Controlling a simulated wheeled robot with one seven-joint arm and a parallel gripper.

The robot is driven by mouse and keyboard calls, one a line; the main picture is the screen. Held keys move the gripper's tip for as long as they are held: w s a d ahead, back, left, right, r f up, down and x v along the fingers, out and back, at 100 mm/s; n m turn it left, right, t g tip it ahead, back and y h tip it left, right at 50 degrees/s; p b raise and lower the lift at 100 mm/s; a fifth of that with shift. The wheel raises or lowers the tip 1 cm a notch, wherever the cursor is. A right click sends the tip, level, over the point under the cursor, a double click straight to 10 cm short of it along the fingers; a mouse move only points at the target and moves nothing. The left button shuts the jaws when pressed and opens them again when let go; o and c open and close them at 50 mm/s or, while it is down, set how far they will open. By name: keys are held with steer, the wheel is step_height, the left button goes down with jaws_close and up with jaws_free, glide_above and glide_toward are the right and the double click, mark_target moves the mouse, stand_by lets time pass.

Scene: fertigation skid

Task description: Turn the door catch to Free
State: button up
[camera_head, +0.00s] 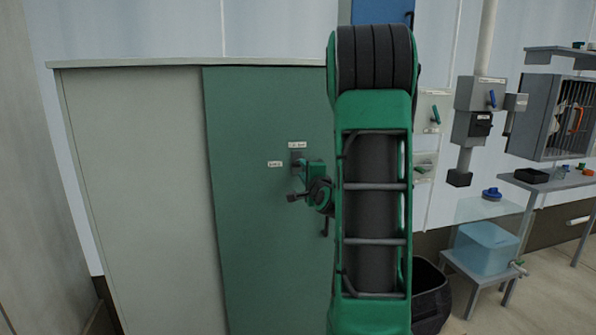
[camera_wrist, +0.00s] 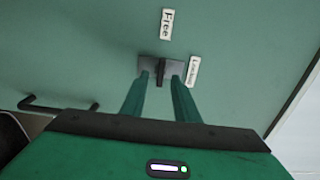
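The green cabinet door (camera_head: 255,240) carries a small dark catch (camera_wrist: 161,66) on a grey plate. In the wrist view a white "Free" label (camera_wrist: 167,24) is above the catch, and a second label (camera_wrist: 193,71), too small to read surely, is to its right. My gripper (camera_wrist: 161,77) has its two green fingers on either side of the catch knob, tips close to the plate, with a gap showing on each side. In the head view my gripper (camera_head: 301,168) is at the catch, which it partly hides. Which way the knob points is hard to tell.
A dark bar handle (camera_wrist: 58,105) is on the same door, left of my gripper in the wrist view. A pale panel (camera_head: 140,200) adjoins the door. A black bin (camera_head: 430,290), a stand with a blue tank (camera_head: 485,248) and wall boxes (camera_head: 481,95) are to the right.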

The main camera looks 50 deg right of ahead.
steer(key=v, duration=0.6)
steer(key=shift+s+a, duration=0.25)
steer(key=s+a+f+n+g+y, duration=0.2)
steer(key=a+f+n+g+y, duration=0.15)
steer(key=a+f+n, duration=0.35)
steer(key=s+a+f+n+g+y, duration=0.25)
steer(key=a+n+y, duration=0.2)
steer(key=a, duration=0.45)
steer(key=s+a+f+n+g, duration=0.1)
steer(key=s+a+n+g, duration=0.1)
steer(key=s, duration=0.5)
steer(key=s+a+f+n+g+y, duration=0.1)
steer(key=s+a+g, duration=0.3)
steer(key=s, duration=0.4)
steer(key=s+a+f+n+g, duration=0.1)
steer(key=s+a+n+g, duration=0.2)
steer(key=s, duration=0.4)
steer(key=shift+s+g, duration=0.3)
steer(key=shift+s, duration=0.05)
